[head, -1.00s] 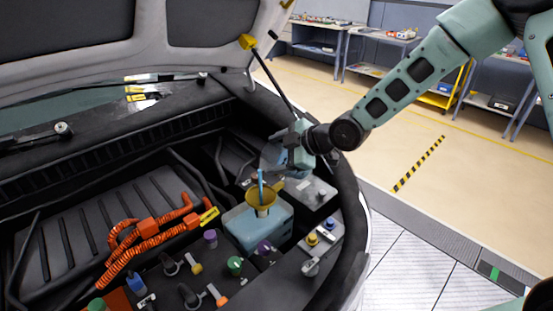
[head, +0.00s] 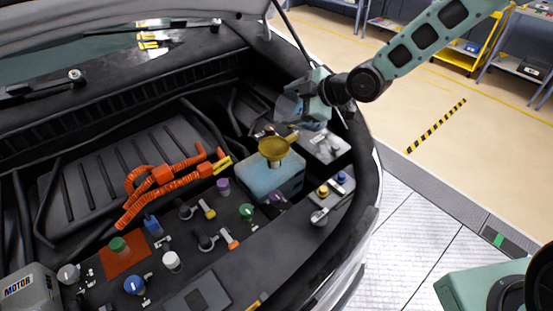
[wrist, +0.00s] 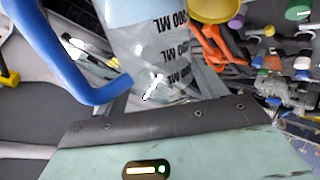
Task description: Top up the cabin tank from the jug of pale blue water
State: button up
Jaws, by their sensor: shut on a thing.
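My gripper (head: 308,97) is shut on the clear jug (head: 288,107) and holds it above the engine bay, behind and right of the funnel. The jug has volume marks and a blue handle in the wrist view (wrist: 147,35). A yellow funnel (head: 275,147) stands in the top of a pale blue tank (head: 270,180). The funnel's edge also shows at the top of the wrist view (wrist: 215,8). No stream shows between jug and funnel. The level inside the tank and the water left in the jug cannot be read clearly.
Orange cables (head: 165,178) lie left of the tank. Several coloured caps, including a green one (head: 246,211) and a purple one (head: 223,184), stand in front and to the left. The raised hood is above.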

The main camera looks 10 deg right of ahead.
jog(key=shift+a+f+h+b, duration=0.2)
jog(key=shift+f+h+b, duration=0.1)
jog(key=shift+b, duration=0.75)
dwell(1.3)
jog(key=shift+s+r, duration=0.1)
jog(key=shift+r, duration=0.05)
dwell(0.6)
